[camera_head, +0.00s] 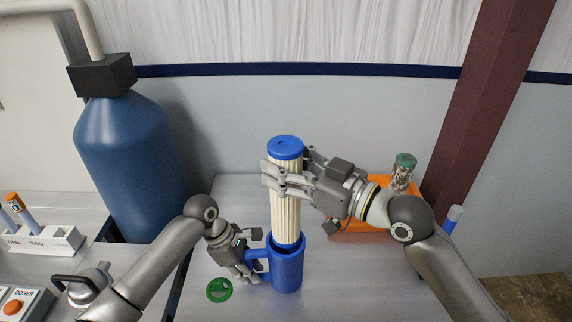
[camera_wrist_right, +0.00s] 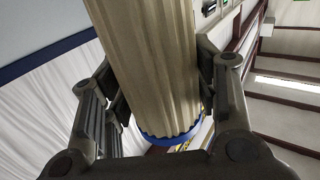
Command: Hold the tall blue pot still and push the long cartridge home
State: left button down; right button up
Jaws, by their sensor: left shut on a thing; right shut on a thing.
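The tall blue pot (camera_head: 286,268) stands upright on the metal table in the head view. My left gripper (camera_head: 251,268) is at the pot's left side, shut on its handle. The long cartridge (camera_head: 285,215) is pleated and cream with a blue cap (camera_head: 285,147) on top. It stands upright with its lower end inside the pot's mouth; most of its length shows above the rim. My right gripper (camera_head: 284,182) is shut around the cartridge's upper part, just below the cap. The right wrist view shows the cartridge (camera_wrist_right: 150,70) between the fingers. The cartridge's lower end is hidden inside the pot.
A green disc (camera_head: 219,290) lies on the table (camera_head: 225,195) left of the pot. An orange tray (camera_head: 350,228) and a jar with a green lid (camera_head: 403,172) are behind my right arm.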

aim_at(298, 228)
jog(key=shift+f, duration=5.2)
jog(key=shift+f, duration=0.3)
jog(key=shift+s+a+f, duration=0.1)
jog(key=shift+f, duration=1.1)
jog(key=shift+a+f, duration=0.1)
jog(key=shift+f, duration=0.25)
jog(key=shift+f, duration=0.1)
jog(key=shift+f, duration=0.45)
jog(key=o, duration=1.5)
jog(key=shift+d, duration=0.25)
